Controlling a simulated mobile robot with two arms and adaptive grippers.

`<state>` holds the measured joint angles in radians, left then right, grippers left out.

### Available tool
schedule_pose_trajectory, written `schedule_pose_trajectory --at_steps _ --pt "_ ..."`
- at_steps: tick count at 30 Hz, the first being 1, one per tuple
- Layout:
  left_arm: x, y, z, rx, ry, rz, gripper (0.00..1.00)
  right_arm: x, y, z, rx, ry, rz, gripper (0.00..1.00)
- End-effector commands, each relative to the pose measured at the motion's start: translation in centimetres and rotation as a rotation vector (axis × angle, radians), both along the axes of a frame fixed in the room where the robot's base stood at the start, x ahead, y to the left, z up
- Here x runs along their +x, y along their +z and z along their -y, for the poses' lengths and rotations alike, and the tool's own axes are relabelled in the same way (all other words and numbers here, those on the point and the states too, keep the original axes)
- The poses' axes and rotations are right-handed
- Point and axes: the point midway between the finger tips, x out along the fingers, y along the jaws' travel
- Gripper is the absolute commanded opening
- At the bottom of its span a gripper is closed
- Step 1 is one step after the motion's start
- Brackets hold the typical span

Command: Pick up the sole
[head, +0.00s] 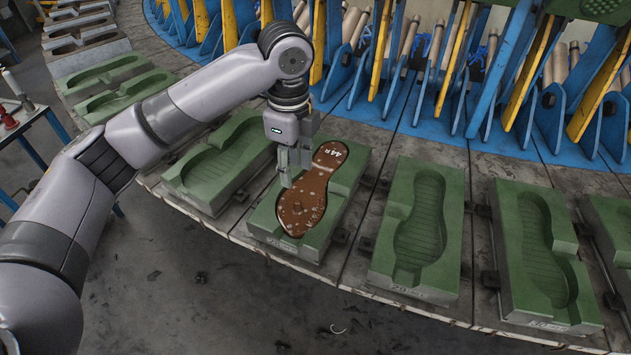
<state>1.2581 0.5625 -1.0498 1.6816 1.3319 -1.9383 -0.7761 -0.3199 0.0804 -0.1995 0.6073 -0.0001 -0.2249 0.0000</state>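The brown sole (307,203) lies over the cavity of a green mould (342,187) near the middle of the head view. It has "44R" marked in white at its upper end and small pale spots on its lower part. My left gripper (294,172) points down at the left edge of the sole's narrow middle. Its fingers overlap that edge in the picture. I cannot tell whether they are closed on the sole or whether they touch it. The sole's edge behind the fingers is hidden. My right gripper is not in view.
Empty green moulds stand to the left (212,170) and right (420,232) on the curved grey rotary table (376,205). Blue and yellow metal brackets (460,70) line its inner side. A blue-framed side table with a red object (8,117) is at far left.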

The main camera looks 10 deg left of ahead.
Motion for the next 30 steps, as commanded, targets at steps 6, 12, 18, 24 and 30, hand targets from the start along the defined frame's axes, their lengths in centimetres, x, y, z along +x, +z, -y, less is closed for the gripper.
schedule_pose_trajectory --at_steps 6,12,18,24,30 --pt "0.0 -3.7 0.0 0.0 0.0 -0.001 0.38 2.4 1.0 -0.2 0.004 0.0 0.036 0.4" --pt "0.0 -5.1 0.0 0.001 0.0 0.0 0.38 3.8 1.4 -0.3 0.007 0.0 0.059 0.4" --pt "-0.2 -7.8 0.2 0.001 0.001 -0.003 0.38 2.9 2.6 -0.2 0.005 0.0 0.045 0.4" --pt "-0.1 -9.9 0.2 0.0 0.0 0.001 0.38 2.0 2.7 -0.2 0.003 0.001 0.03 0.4" --pt "-0.1 -10.1 0.2 0.0 -0.001 0.002 0.38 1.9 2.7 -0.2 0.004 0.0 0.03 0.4"
